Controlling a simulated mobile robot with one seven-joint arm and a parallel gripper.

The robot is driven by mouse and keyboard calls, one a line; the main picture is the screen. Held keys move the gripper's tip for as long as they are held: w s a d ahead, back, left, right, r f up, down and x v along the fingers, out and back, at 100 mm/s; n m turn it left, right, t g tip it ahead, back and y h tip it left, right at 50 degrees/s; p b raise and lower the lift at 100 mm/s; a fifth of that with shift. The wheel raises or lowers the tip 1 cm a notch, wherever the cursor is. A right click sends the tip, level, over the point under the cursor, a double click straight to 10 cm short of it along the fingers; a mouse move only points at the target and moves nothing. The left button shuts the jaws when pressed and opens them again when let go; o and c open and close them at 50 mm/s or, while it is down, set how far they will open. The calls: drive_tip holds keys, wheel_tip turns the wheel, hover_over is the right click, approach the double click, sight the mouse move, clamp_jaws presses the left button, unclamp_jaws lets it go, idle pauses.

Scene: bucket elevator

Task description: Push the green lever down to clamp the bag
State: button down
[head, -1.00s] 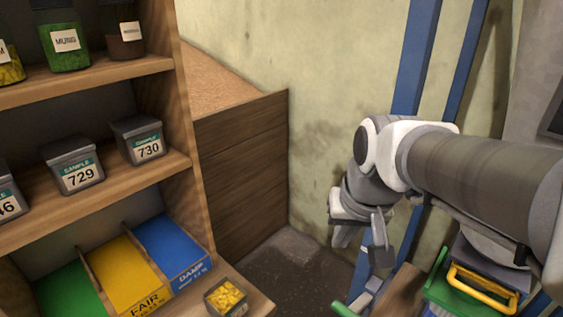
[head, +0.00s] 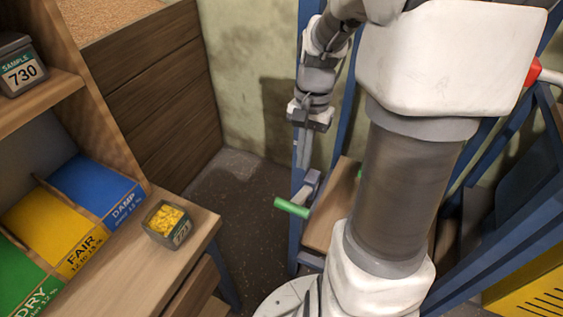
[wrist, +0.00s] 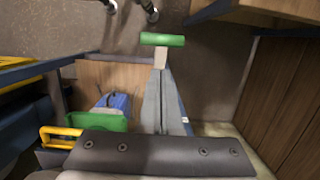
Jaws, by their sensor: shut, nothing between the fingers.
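The green lever handle (head: 292,208) sticks out to the left from a grey lever arm (head: 312,185) on the blue frame in the head view. It also shows in the wrist view, where the green handle (wrist: 162,39) lies crosswise beyond my fingertips. My gripper (head: 302,163) points down and is shut and empty. In the head view its tips appear just above the lever. In the wrist view the gripper (wrist: 160,76) lines up with the lever arm; I cannot tell whether they touch. I cannot make out a bag.
Blue posts (head: 346,112) stand beside the gripper. In the wrist view a green item (wrist: 100,122) with a yellow handle lies lower left. Dark floor is open left of the lever.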

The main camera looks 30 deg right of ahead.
sight(296, 202)
drive_tip(key=f+b, duration=0.1)
drive_tip(key=f, duration=0.2)
drive_tip(key=a+f+b, duration=0.1)
drive_tip(key=f, duration=0.2)
drive_tip(key=s+f, duration=0.1)
drive_tip(key=f, duration=0.3)
drive_tip(key=shift+a+b, duration=0.2)
drive_tip(key=shift+b, duration=0.2)
drive_tip(key=shift+s+f, duration=0.1)
